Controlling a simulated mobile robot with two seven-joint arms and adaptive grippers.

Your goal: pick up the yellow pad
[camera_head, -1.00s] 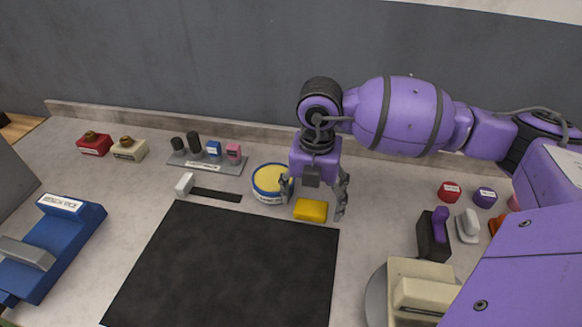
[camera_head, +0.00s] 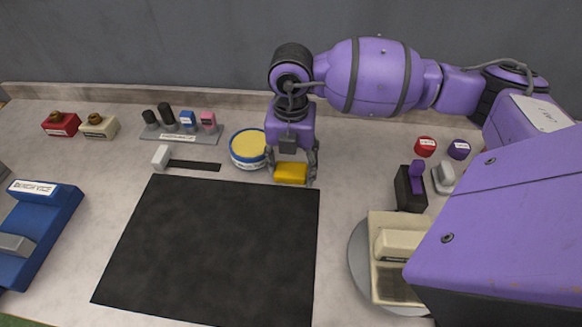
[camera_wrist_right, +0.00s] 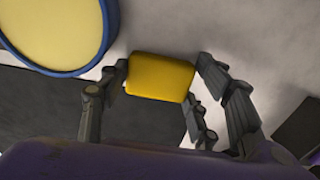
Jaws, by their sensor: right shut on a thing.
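The yellow pad (camera_head: 291,173) is a small rounded block near the top right corner of the black mat. My right gripper (camera_head: 292,176) points down over it with a finger at each side, shut on the pad. In the right wrist view the yellow pad (camera_wrist_right: 160,77) sits between the fingers of my right gripper (camera_wrist_right: 160,85). I cannot tell whether the pad is clear of the table. My left gripper is not in view.
A round blue-rimmed tin with a yellow top (camera_head: 249,148) stands close left of the gripper. The black mat (camera_head: 210,245) is bare. A grey rack (camera_head: 180,134) with several small pieces is at the back left. A cream block on a turntable (camera_head: 390,260) is at right.

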